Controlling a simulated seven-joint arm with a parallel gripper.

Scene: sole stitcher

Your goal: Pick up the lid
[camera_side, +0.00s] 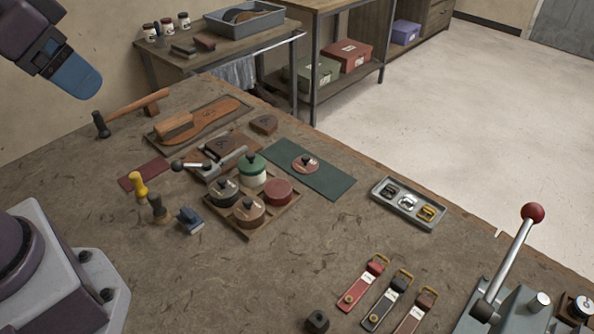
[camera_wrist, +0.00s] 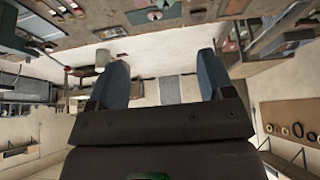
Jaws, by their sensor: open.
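A round reddish-brown lid (camera_side: 306,165) with a dark knob lies on the dark green mat (camera_side: 328,184) in the side view. To its left, a wooden tray (camera_side: 262,229) holds several round jars. One has a green lid (camera_side: 252,163), one is black (camera_side: 224,190), one brown (camera_side: 248,210), and one is red (camera_side: 278,191) with no knob showing. My gripper (camera_side: 84,84) is high at the upper left, well away from the lid. In the wrist view my gripper (camera_wrist: 162,62) has its two blue fingers wide apart with nothing between them.
A hammer (camera_side: 132,112), a wooden sole (camera_side: 205,121) and small hand tools (camera_side: 150,202) lie left of the tray. A metal buckle tray (camera_side: 408,203) is to the right. Straps (camera_side: 383,302) and a red-knobbed lever machine (camera_side: 510,260) stand nearer. Bench around the mat's near side is clear.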

